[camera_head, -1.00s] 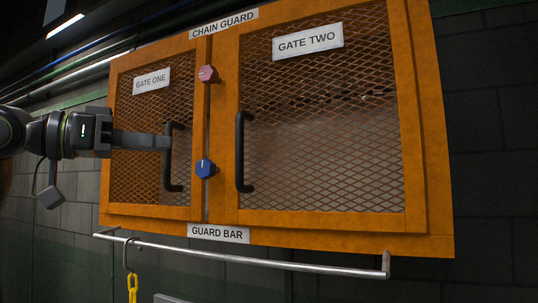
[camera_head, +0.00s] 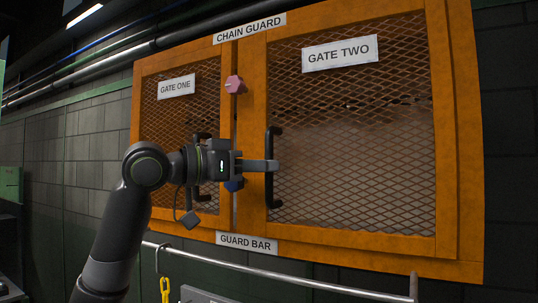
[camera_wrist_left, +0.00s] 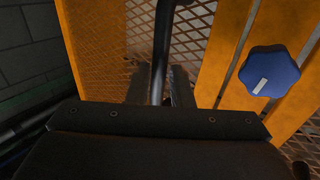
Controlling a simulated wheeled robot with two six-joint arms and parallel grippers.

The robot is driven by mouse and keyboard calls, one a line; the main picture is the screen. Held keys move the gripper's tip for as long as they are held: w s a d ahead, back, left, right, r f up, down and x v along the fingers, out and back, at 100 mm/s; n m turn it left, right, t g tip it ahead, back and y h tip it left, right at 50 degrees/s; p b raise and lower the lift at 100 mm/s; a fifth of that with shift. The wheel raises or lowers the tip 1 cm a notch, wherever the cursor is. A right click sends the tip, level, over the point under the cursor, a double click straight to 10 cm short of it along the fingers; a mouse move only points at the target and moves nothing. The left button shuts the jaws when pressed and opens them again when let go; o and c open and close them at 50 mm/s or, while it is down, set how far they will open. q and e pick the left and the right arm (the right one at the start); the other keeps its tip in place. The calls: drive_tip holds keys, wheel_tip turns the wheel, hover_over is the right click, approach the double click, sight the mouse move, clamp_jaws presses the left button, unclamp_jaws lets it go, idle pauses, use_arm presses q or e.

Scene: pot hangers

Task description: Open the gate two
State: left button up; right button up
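Gate two (camera_head: 350,140) is the larger orange-framed mesh door of the cabinet and is closed. Its upright black handle (camera_head: 273,190) is near its left edge. My left gripper (camera_head: 270,166) comes in from the left, and its fingers overlap the middle of that handle. In the left wrist view, the black bar (camera_wrist_left: 160,50) runs between the two fingers, with little gap showing. I cannot tell whether they press on it. The blue knob (camera_head: 234,185) is partly behind my gripper; it shows clearly in the wrist view (camera_wrist_left: 269,71). My right gripper is not in view.
Gate one (camera_head: 177,120), also closed, is to the left, its handle partly behind my gripper. A pink-red knob (camera_head: 235,84) is on the upper divider. The metal guard bar (camera_head: 300,282) runs below the cabinet, with a yellow chain (camera_head: 165,290) hanging at its left.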

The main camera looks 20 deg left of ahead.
use_arm(q)
drive_tip(key=shift+x, duration=0.95)
clamp_jaws()
drive_tip(key=shift+s, duration=0.15)
